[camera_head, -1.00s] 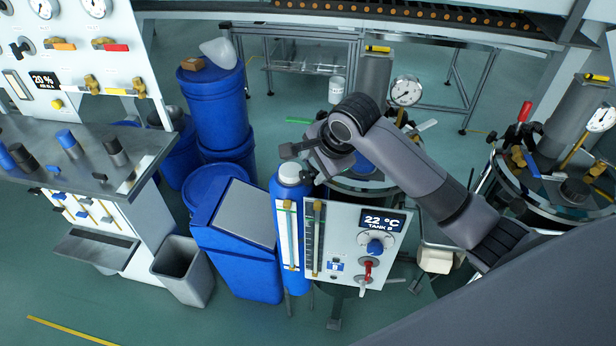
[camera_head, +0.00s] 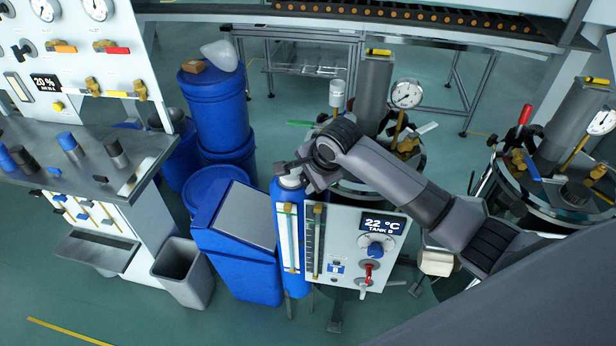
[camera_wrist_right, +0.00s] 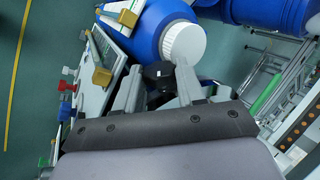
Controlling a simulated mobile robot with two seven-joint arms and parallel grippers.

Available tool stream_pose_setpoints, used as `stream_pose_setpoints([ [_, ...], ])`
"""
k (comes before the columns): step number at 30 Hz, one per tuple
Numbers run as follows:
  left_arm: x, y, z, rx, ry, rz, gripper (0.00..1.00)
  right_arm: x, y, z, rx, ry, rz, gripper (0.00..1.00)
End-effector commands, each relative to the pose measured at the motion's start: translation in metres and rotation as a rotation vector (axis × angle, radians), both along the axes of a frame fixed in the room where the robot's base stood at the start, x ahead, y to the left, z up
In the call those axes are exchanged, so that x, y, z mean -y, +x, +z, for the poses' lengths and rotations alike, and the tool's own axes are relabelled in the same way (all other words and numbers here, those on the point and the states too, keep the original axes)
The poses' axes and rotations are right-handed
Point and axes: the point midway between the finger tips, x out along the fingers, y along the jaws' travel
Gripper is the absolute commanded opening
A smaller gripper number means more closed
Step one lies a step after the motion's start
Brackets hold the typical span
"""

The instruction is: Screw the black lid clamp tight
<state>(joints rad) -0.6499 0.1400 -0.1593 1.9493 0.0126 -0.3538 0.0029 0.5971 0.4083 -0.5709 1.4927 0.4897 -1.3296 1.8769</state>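My right gripper (camera_head: 284,168) reaches in from the right in the head view, beside the white-capped top of a blue cylinder (camera_head: 280,190) behind the tank panel. In the wrist view, its two grey fingers (camera_wrist_right: 160,82) stand apart on either side of a round black knob (camera_wrist_right: 158,72), which looks like the lid clamp. Whether the fingers touch or grip the knob is unclear. I cannot make out the knob in the head view, where the gripper and arm cover that spot. My left gripper is not in view.
The panel (camera_head: 343,240) with the TANK B display and a red-handled valve stands just below the gripper. A blue bin (camera_head: 238,255) is to its left. Lidded tanks with gauges (camera_head: 406,94) are behind and to the right. The white cap (camera_wrist_right: 184,43) is close to the fingers.

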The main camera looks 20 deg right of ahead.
Motion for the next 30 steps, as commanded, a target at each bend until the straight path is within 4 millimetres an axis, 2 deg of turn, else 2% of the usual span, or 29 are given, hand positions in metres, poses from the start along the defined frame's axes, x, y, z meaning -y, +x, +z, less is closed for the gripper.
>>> stream_pose_setpoints([
  [8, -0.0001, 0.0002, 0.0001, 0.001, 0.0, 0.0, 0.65, -0.0011, -0.002, -0.0026, 0.043, 0.012, 0.001, 0.09],
  [24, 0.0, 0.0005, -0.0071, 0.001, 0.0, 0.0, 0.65, -0.0014, -0.0076, -0.0091, 0.422, 0.091, 0.0, 0.09],
  [30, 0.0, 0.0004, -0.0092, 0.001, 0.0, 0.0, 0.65, -0.0006, -0.008, -0.0079, 0.483, 0.099, 0.001, 0.09],
])
